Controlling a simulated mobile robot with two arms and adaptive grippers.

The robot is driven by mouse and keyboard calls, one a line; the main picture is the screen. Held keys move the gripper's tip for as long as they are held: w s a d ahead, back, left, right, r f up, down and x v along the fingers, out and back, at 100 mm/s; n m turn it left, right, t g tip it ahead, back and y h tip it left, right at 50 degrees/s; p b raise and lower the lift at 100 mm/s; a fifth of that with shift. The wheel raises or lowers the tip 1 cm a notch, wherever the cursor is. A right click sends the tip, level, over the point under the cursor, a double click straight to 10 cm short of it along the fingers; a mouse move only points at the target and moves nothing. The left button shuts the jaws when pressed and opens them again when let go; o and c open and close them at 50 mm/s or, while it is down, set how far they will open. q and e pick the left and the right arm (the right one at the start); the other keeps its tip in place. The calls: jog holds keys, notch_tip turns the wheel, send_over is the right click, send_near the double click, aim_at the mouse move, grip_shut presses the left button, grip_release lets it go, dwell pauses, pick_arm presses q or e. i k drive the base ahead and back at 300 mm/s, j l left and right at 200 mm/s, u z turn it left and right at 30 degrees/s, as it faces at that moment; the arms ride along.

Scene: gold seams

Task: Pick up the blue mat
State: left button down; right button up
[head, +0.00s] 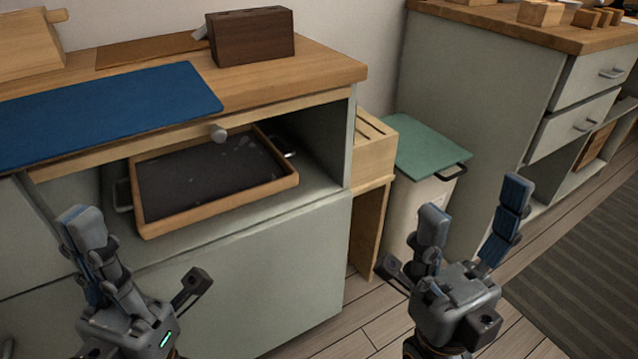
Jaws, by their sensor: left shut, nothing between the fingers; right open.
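The blue mat (110,108) lies flat on the wooden counter top (325,68) at the left, running out of the picture on its left side. Its front edge lies near the counter's front edge. My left gripper (80,222) is shut and empty, in front of the cabinet and lower in the picture than the mat. My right gripper (474,208) is open and empty at the lower right, in front of the bin, well to the right of the mat. Neither gripper touches the mat.
A dark wooden block (250,37) and a brown board (150,50) sit behind the mat. Below the counter, a wooden tray (218,215) with a dark base stands in an open shelf. A bin with a green lid (425,145) stands between the cabinets.

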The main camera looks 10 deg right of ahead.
aim_at(41, 126)
jog(key=i+l+u, duration=0.1)
jog(key=l, duration=0.3)
jog(key=i+l+u, duration=0.15)
jog(key=l, duration=0.3)
jog(key=l+u, duration=0.1)
jog(key=l, duration=0.3)
jog(key=u, duration=1.3)
